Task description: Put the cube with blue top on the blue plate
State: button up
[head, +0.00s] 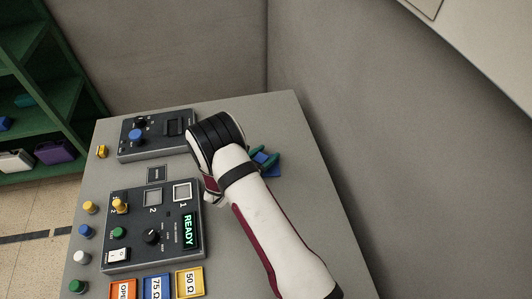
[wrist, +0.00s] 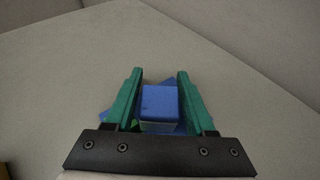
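In the wrist view, the cube with a blue top (wrist: 159,101) stands between the green fingers of my gripper (wrist: 160,76). Its near side looks greyish. Narrow gaps show between the cube and both fingers, so the gripper looks open around it. The blue plate (wrist: 184,127) shows in pieces beside and beneath the cube. The cube appears to be over the plate; whether it touches it is hard to tell. In the head view, my gripper (head: 264,161) is right of my arm, over a blue patch, and my arm hides part of it.
A dark control panel with a READY display (head: 188,231) and another dark box (head: 157,134) stand left of my arm. Labelled trays (head: 156,287) lie at the front, with coloured knobs along the left edge. Grey partition walls (head: 400,150) rise behind and right. The table right of my gripper is clear.

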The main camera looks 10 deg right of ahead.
jog(key=shift+o, duration=1)
